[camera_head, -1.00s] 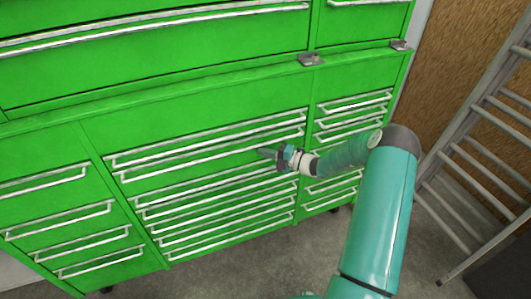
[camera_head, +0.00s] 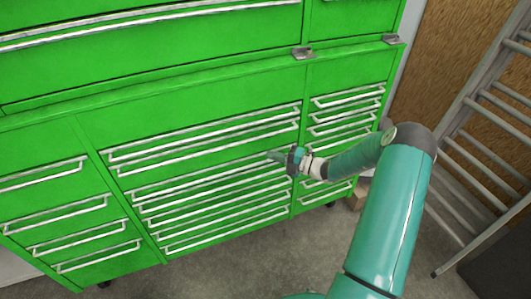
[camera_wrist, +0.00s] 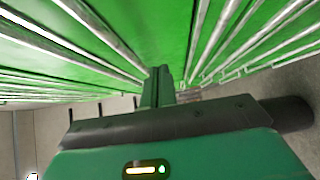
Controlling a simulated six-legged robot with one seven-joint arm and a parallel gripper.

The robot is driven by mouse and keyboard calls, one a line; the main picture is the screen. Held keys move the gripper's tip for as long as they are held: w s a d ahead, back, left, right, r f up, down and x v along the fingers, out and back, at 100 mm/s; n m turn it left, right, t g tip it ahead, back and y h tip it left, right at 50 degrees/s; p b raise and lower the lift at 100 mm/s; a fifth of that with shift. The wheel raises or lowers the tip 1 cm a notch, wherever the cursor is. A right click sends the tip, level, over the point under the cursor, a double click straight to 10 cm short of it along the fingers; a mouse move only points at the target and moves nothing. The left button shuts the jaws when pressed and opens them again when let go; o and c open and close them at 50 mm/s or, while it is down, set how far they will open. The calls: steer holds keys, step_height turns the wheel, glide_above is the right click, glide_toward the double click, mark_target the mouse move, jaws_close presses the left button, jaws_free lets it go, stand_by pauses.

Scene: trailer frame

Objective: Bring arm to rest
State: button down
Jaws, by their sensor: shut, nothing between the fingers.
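My gripper (camera_head: 276,157) is at the end of my teal arm, in front of the middle drawers of a green tool cabinet (camera_head: 190,108). In the wrist view my gripper (camera_wrist: 159,76) shows its fingers together with nothing between them. The cabinet's drawer fronts and silver handles (camera_wrist: 92,30) run past on both sides in that view. The fingertips look close to the cabinet front; I cannot tell whether they touch it. The arm is stretched forward and bent at the elbow.
A grey metal ladder (camera_head: 480,125) leans at the right by a brown board wall (camera_head: 440,60). Drawers with silver handles cover the cabinet front and look shut. Bare concrete floor (camera_head: 240,268) lies below, between the cabinet and me.

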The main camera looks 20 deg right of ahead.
steer(key=v, duration=0.6)
steer(key=s+a+r+n+g+h, duration=0.2)
steer(key=s+a+r+n+g, duration=0.4)
steer(key=a+n, duration=0.4)
steer(key=s+a+r+n+g+h, duration=0.2)
steer(key=s+a+r+n+g, duration=0.25)
steer(key=a+r+n, duration=0.55)
steer(key=s+r+n+t+h, duration=0.1)
steer(key=s+r+n+h, duration=0.3)
steer(key=s+n, duration=0.5)
steer(key=s+r+n+t+h, duration=0.2)
steer(key=s+r+n+h, duration=0.3)
steer(key=n, duration=1)
steer(key=shift+s+r+n, duration=0.4)
steer(key=shift+s+r, duration=1.05)
steer(key=shift+s, duration=0.9)
steer(key=shift+d+t, duration=0.15)
steer(key=shift+t, duration=0.1)
